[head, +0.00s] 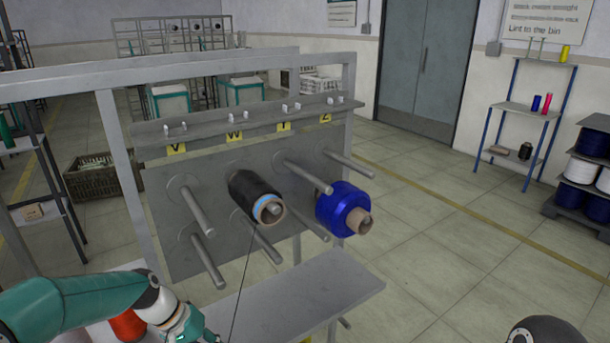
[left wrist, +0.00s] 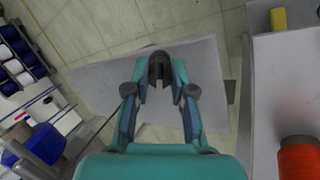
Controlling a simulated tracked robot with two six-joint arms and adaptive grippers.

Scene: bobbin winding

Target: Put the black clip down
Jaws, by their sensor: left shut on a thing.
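In the left wrist view, my left gripper (left wrist: 160,88) is shut on a small dark forked piece, the black clip (left wrist: 160,66), held at the fingertips. Below it is the grey shelf (left wrist: 95,88); I cannot tell whether the clip touches it. In the head view, my left gripper (head: 192,332) is at the bottom edge, below the peg rack, and the clip cannot be made out. A dark thread (head: 241,285) runs from the black spool (head: 243,188) down towards this gripper. My right gripper is not in view.
The rack panel (head: 165,225) has several protruding pegs. A blue spool (head: 335,203) sits right of the black one. The shelf's right part (head: 345,285) is clear. An orange spool (left wrist: 298,158) and a yellow block (left wrist: 278,18) stand on a neighbouring surface.

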